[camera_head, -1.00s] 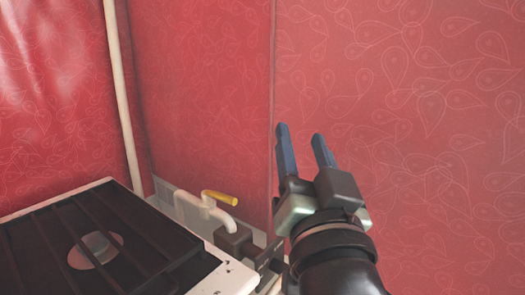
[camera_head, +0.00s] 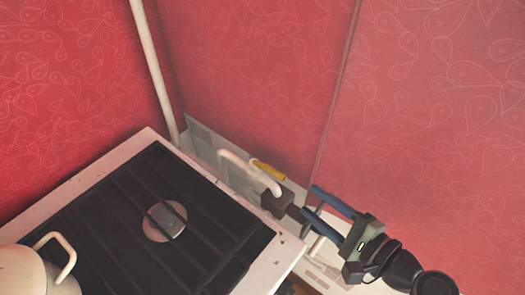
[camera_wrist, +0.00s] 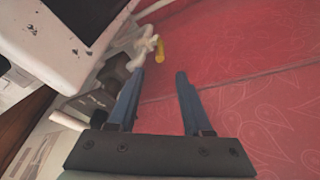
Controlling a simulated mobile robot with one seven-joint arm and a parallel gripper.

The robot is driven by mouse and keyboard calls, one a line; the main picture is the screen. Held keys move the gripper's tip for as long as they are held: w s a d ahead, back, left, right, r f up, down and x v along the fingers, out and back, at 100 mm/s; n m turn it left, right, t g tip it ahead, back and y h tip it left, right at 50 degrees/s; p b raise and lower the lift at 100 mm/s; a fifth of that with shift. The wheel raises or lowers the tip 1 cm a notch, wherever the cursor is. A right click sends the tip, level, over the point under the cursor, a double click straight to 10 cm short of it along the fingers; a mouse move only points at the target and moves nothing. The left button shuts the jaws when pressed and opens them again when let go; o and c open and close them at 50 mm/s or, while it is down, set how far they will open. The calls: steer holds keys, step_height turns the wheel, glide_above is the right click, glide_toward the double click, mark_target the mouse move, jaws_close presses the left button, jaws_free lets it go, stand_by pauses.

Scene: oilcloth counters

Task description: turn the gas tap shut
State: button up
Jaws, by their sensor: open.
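The gas tap has a yellow handle (camera_head: 269,170) on a white bent pipe (camera_head: 234,160), behind the right back edge of the stove. The handle also shows in the wrist view (camera_wrist: 160,50), beyond my fingertips and between their lines. My gripper (camera_head: 316,201) is open and empty, its blue fingers pointing left toward the tap. In the wrist view my gripper (camera_wrist: 160,74) has its fingers spread, with the left fingertip close to the white pipe. The fingers look apart from the handle. The handle's far end meets the pipe at a white joint.
The stove (camera_head: 165,210) with a black grate fills the lower left. A white pot (camera_head: 35,272) stands at its front left. A dark block (camera_head: 277,200) sits beside the tap pipe. A tall white pipe (camera_head: 153,70) runs up the red wall (camera_head: 250,75).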

mark_target(285, 181)
steer(key=x, duration=1.2)
steer(key=shift+w+a+f, duration=0.1)
steer(key=shift+w+a, duration=0.05)
steer(key=shift+c, duration=0.3)
jaws_close()
stand_by(0.7)
